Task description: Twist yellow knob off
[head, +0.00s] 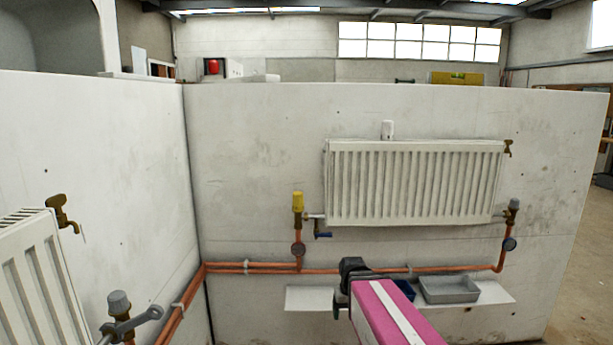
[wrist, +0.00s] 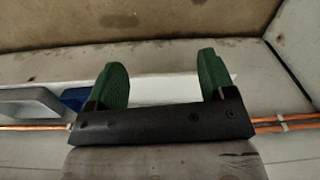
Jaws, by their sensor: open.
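The yellow knob (head: 298,202) sits upright on top of a brass valve at the left end of the wall radiator (head: 415,183). A copper pipe runs down from it past a round gauge. My gripper (head: 342,300) is low in front of the wall, below and to the right of the knob, and does not touch it. In the wrist view my gripper's two green fingers (wrist: 162,86) are wide apart with nothing between them. The knob does not show in the wrist view.
A white shelf (head: 308,298) holds a grey tray (head: 450,289) and a blue tray (head: 405,289) behind my arm. Copper pipes (head: 330,270) run along the wall. A blue-handled tap (head: 322,235) is beside the knob's valve.

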